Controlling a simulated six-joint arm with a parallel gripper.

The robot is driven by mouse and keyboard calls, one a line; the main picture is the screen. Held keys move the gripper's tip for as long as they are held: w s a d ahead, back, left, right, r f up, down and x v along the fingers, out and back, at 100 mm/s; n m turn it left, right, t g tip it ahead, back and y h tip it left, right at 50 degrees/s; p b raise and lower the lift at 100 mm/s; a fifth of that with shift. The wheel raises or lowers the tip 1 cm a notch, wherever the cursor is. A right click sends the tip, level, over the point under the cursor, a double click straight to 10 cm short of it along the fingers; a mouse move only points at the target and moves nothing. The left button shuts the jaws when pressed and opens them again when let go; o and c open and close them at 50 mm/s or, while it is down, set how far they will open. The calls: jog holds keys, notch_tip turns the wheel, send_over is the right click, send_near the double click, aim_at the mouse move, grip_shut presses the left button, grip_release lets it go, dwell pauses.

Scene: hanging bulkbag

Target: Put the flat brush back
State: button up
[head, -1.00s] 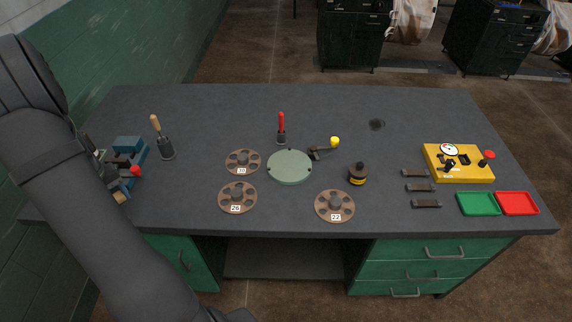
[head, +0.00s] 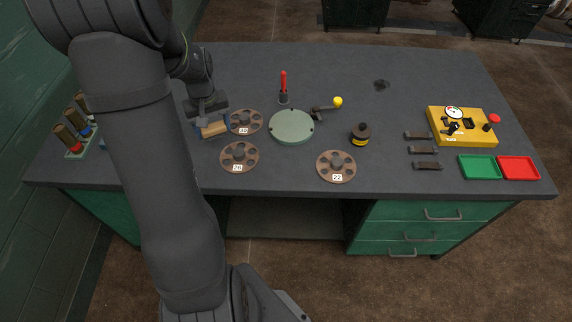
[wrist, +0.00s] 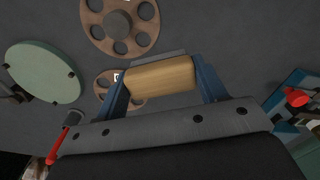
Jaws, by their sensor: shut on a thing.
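My gripper (head: 210,122) hangs over the left part of the bench, left of the disc marked 30. Its blue fingers also show in the wrist view (wrist: 163,82). They are shut on a tan wooden piece, which I take to be the flat brush (wrist: 160,77); it shows at the gripper's tip in the head view (head: 213,129). A thin grey strip shows along its far side; its bristles cannot be made out. Its height above the bench is unclear. My arm hides the bench area where a wooden-handled tool stood in a dark cup.
Discs marked 30 (head: 245,122), 26 (head: 239,158) and 22 (head: 336,167) lie around a pale green round plate (head: 292,127). A red-handled tool (head: 284,82) stands upright behind. Part of a blue device with a red knob (wrist: 297,97) shows in the wrist view.

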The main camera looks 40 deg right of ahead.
jog(key=s+d+r+m, duration=0.15)
jog(key=s+d, duration=0.25)
jog(key=s, duration=0.6)
jog(key=s+d+r+m, duration=0.15)
jog(key=s+d, duration=0.25)
jog(key=s, duration=0.6)
jog(key=s+d+r+m, duration=0.15)
jog(key=s+d, duration=0.25)
jog(key=s, duration=0.6)
send_over(287, 166)
jog(key=shift+m, duration=0.25)
notch_tip(287, 166, down, 8)
jog(key=shift+r, duration=0.15)
jog(key=shift+f, duration=1.95)
jog(key=shift+f, duration=0.2)
jog(key=o, duration=1)
jog(key=shift+o, duration=0.2)
